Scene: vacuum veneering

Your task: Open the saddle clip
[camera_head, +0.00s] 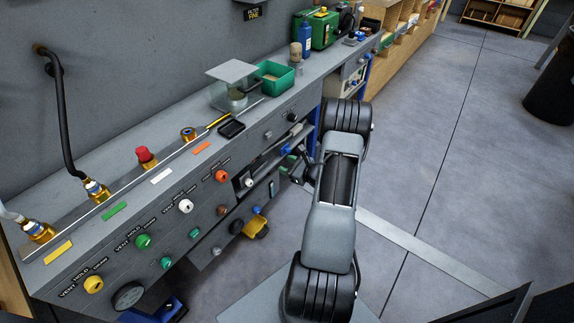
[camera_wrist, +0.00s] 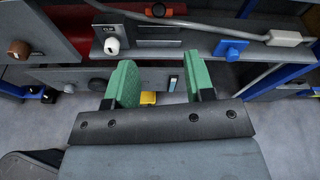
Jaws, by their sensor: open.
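My gripper (camera_wrist: 160,64) is open and empty in the wrist view, its two green finger pads wide apart. It points at the low front of the grey bench. Beyond the fingertips, a grey cable (camera_wrist: 205,25) runs along a ledge. I cannot tell for sure which part is the saddle clip. A white knob (camera_wrist: 112,46) and a blue block with a knob (camera_wrist: 232,49) are on the bench front, apart from the fingers. In the head view my arm largely hides the gripper.
The grey bench (camera_head: 120,178) carries a row of coloured knobs, a red button (camera_head: 144,154), a green bin (camera_head: 272,77) and a green machine (camera_head: 318,30).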

